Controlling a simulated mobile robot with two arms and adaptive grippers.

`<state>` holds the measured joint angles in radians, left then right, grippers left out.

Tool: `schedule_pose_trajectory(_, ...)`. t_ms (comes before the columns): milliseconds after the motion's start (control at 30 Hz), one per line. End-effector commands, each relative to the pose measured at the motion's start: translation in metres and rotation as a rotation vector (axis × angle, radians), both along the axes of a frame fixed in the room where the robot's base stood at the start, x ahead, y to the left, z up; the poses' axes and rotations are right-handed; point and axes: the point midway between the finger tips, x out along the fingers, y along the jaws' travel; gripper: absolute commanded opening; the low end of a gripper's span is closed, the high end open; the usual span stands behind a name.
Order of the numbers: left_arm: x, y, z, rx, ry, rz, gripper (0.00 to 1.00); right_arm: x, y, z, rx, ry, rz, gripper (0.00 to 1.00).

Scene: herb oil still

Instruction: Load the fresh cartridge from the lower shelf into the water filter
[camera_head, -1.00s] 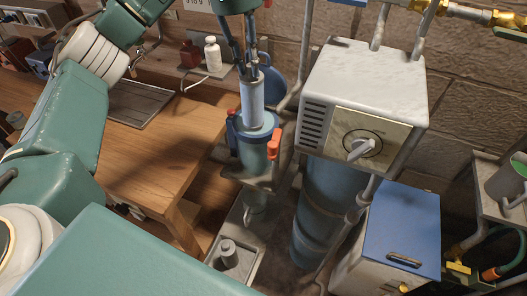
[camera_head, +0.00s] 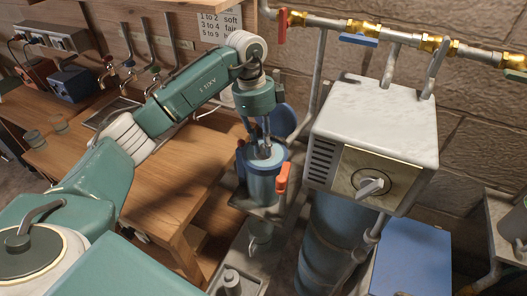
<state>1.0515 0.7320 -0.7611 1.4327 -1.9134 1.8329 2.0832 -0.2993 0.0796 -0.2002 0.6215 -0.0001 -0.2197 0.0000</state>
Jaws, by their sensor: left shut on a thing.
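The water filter is an open blue housing (camera_head: 262,185) with a blue rim and an orange-red clip (camera_head: 282,179) on its right side. It stands upright on a bracket in the middle. My left gripper (camera_head: 265,148) points down into its mouth from above, with its fingers close together. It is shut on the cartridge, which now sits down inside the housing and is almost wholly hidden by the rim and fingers. Whether it touches the bottom cannot be seen. A round blue lid (camera_head: 285,122) stands behind the housing. My right gripper is out of view.
A wooden table (camera_head: 170,185) with a sink lies to the left. A pale box with a dial (camera_head: 375,130) stands close on the right, above a blue-grey tank (camera_head: 330,245). A blue-topped box (camera_head: 412,258) is at lower right. Pipes with brass fittings (camera_head: 355,27) run along the wall.

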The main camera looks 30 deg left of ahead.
Motion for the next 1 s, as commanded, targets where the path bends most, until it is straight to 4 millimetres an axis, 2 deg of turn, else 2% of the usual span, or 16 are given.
schedule_pose_trajectory(300,-0.001,0.0,-0.039,-0.001,0.003,0.0,0.0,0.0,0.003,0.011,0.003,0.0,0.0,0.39)
schedule_pose_trajectory(633,0.0,0.0,-0.044,-0.001,0.0,-0.001,0.0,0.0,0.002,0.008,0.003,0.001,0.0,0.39)
schedule_pose_trajectory(667,0.0,0.0,-0.043,0.0,0.001,-0.001,0.24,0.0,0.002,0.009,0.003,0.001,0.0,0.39)
schedule_pose_trajectory(700,0.0,0.0,-0.043,0.0,0.001,-0.001,0.28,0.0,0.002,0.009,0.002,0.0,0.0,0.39)
schedule_pose_trajectory(1000,0.0,0.0,-0.041,0.0,0.001,0.0,0.28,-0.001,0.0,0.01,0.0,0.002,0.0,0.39)
